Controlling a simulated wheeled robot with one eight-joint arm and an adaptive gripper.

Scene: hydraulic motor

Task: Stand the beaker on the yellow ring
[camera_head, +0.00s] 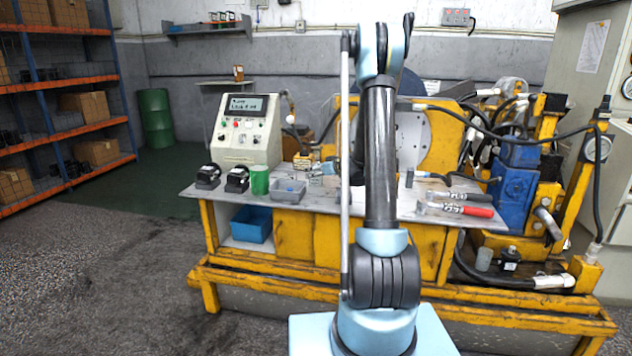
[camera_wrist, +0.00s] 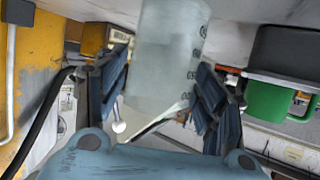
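The beaker (camera_wrist: 172,50) is a clear, pale cylinder with dark markings, large in the upper middle of the wrist view. It sits between the two fingers of my gripper (camera_wrist: 162,62), which appear to touch it on both sides. In the head view my own arm covers the gripper and most of the spot around it, so the beaker's base and what is under it cannot be made out. I cannot make out the yellow ring in either view.
The workbench (camera_head: 300,203) carries a green mug (camera_head: 259,180), a grey bin (camera_head: 289,188), black parts (camera_head: 237,179), a control box (camera_head: 238,130) and red-handled tools (camera_head: 470,210). The green mug also shows in the wrist view (camera_wrist: 272,101). Machinery stands behind at right.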

